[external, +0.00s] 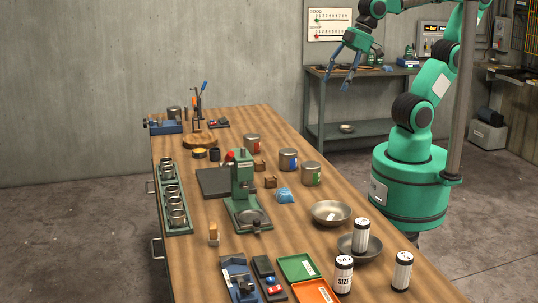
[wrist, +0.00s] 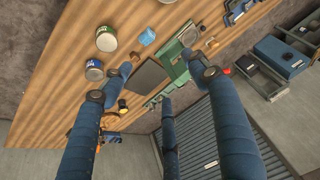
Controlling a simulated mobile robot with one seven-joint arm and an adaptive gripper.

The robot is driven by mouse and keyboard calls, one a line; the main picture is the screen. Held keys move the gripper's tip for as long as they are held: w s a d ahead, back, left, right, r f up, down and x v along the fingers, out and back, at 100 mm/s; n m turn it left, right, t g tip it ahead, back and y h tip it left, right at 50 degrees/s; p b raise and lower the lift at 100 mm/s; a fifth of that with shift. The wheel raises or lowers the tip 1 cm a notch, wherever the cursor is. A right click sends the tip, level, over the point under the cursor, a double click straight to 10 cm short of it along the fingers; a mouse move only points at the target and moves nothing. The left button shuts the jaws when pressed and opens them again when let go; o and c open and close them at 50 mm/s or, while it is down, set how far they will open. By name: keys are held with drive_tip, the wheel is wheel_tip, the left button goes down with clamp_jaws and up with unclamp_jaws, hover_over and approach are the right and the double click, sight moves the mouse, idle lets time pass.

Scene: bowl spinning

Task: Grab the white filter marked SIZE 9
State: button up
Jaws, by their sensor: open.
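Three white cylindrical filters with dark ends stand near the front right of the wooden bench in the external view. The front filter (external: 344,274) shows the letters SIZE, but I cannot read its number. Another filter (external: 402,271) stands to its right, and a third filter (external: 361,235) is at the dark pan behind them; their markings are too small to read. My gripper (external: 337,72) is open and empty, high up beyond the bench's far right side, well away from the filters. Its blue fingers (wrist: 160,68) spread over the wrist view, where no filter shows.
A shallow metal bowl (external: 331,212) and the dark pan (external: 352,249) lie beside the filters. Green (external: 299,267) and orange (external: 315,292) trays are to their left. A green press (external: 243,190), several metal cans and a blue item (external: 285,195) stand farther back.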

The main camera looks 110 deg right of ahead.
drive_tip(key=w+a+g+p, duration=0.2)
drive_tip(key=w+a, duration=0.6)
drive_tip(key=a, duration=0.3)
drive_tip(key=m+g+p, duration=0.2)
drive_tip(key=g+p, duration=0.1)
drive_tip(key=p, duration=0.1)
hover_over(406, 255)
wheel_tip(406, 255, down, 23)
drive_tip(key=shift+r, duration=0.2)
drive_tip(key=shift+f, duration=0.1)
wheel_tip(406, 255, down, 7)
drive_tip(key=shift+f, duration=0.65)
drive_tip(key=shift+f, duration=0.1)
